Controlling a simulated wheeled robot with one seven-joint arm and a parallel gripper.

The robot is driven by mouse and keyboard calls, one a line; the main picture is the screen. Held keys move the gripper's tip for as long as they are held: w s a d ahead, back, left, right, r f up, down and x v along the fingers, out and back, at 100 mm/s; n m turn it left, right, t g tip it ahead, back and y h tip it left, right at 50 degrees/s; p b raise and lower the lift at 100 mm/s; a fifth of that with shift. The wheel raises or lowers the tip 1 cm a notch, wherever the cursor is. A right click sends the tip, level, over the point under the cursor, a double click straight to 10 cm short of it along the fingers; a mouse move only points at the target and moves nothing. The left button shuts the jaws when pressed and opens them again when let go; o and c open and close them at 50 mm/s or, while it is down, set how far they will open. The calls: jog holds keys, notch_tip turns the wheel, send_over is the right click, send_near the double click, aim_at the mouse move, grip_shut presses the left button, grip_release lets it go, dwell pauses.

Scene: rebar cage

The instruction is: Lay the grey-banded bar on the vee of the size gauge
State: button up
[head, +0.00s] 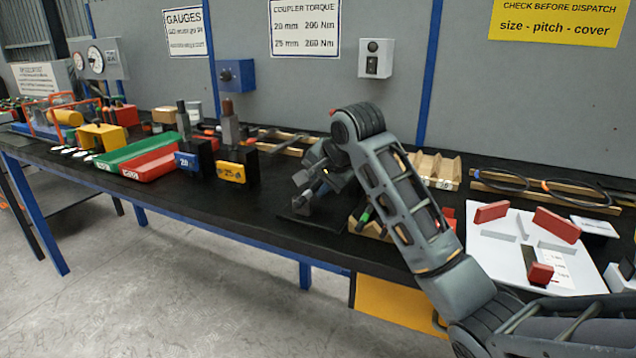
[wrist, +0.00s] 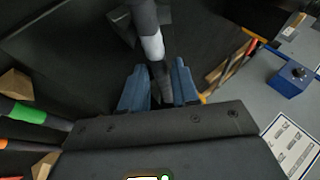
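My gripper (head: 322,178) is low over the dark bench, above a dark plate (head: 296,221). In the wrist view its two blue fingers (wrist: 160,88) stand on either side of a dark bar with a light grey band (wrist: 153,46). They appear closed on the bar near its end; the band lies just beyond the fingertips. A dark angular block (wrist: 122,25) is beside the bar and may be part of the size gauge. I cannot tell whether bar and block touch. My gripper and arm hide much of this spot in the head view.
A green-banded bar (wrist: 28,116) and an orange-banded bar (wrist: 8,143) rest on wooden supports nearby. A white board with red blocks (head: 492,248) lies at right. Stands labelled 20 (head: 187,160) and 25 (head: 231,172) are at left, beside green and red trays (head: 150,165).

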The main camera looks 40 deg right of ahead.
jog(key=shift+o, duration=1.3)
jog(key=shift+s+r, duration=0.1)
jog(key=shift+r, duration=0.15)
jog(key=p+v, duration=0.1)
jog(key=v, duration=1)
jog(key=shift+s+r, duration=0.25)
jog(key=shift+r, duration=0.05)
jog(key=shift+a+f, duration=0.1)
